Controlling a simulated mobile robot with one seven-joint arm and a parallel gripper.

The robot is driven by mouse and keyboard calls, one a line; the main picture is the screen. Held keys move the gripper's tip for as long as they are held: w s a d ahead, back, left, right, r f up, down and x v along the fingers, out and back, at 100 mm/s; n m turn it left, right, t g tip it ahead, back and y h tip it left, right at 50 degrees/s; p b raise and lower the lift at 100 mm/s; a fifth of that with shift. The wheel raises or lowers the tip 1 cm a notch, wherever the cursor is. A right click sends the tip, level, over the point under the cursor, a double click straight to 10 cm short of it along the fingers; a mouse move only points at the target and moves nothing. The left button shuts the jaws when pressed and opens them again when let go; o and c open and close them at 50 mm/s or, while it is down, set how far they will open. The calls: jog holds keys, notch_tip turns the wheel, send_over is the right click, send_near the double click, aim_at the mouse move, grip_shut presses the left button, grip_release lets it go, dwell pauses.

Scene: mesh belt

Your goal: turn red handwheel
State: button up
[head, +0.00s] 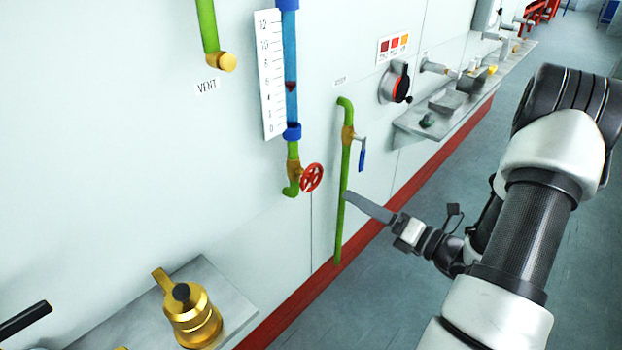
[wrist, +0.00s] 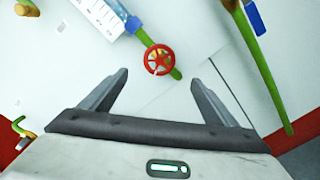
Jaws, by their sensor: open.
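The red handwheel (head: 312,177) is a small spoked wheel on a brass valve (head: 294,171), at the foot of a blue sight tube (head: 291,80) on the white wall. In the wrist view the handwheel (wrist: 159,60) lies ahead of my gripper (wrist: 160,82), roughly centred between the two fingers and beyond their tips. My gripper is open and empty, with the fingers wide apart. In the head view my gripper (head: 348,197) is right of the handwheel and slightly lower, apart from it, and only one finger shows clearly.
A green pipe (head: 340,230) with a blue lever (head: 362,160) runs down the wall beside the handwheel. A white scale (head: 270,75) stands left of the tube. A shelf with a brass fitting (head: 192,315) is at lower left; another shelf (head: 415,128) is at right.

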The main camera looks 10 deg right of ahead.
aim_at(314, 179)
jog(key=x, duration=1.6)
jog(key=shift+w+a+b, duration=0.15)
jog(key=shift+a+b, duration=0.05)
jog(key=shift+b, duration=0.2)
jog(key=c, duration=1.1)
jog(key=shift+f+n, duration=0.1)
jog(key=shift+n, duration=0.2)
